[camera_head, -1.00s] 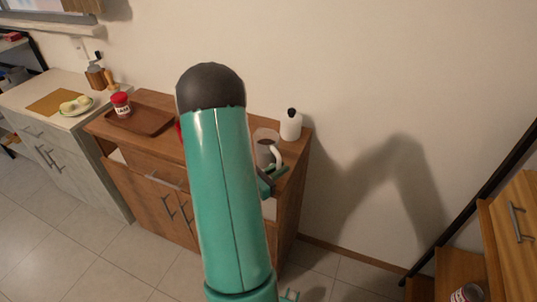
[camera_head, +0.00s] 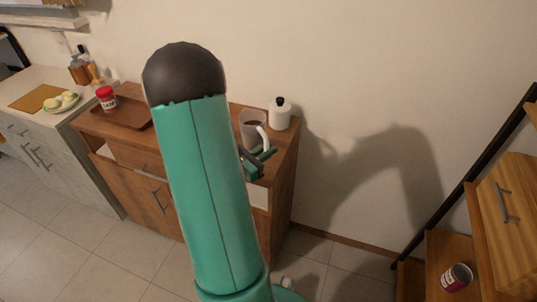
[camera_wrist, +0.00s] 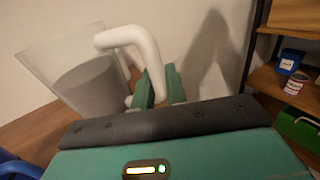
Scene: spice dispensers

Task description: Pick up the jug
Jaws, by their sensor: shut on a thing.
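The jug (camera_head: 252,124) is a clear, greyish vessel with a thick white handle. It stands at the right part of the wooden cabinet top in the head view, partly hidden by my arm. In the wrist view the jug (camera_wrist: 88,82) is at the left, and its white handle (camera_wrist: 140,45) curves down to my fingers. My gripper (camera_wrist: 160,88) has its green fingers shut on the lower part of the handle. In the head view my gripper (camera_head: 258,162) is at the jug's near side. Whether the jug touches the cabinet top is hard to tell.
A white bottle with a black cap (camera_head: 280,113) stands close behind the jug's right side. A wooden tray (camera_head: 128,116) and a red-lidded jar (camera_head: 106,98) are at the left of the cabinet (camera_head: 275,190). A wooden shelf with a can (camera_head: 456,277) is at the right.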

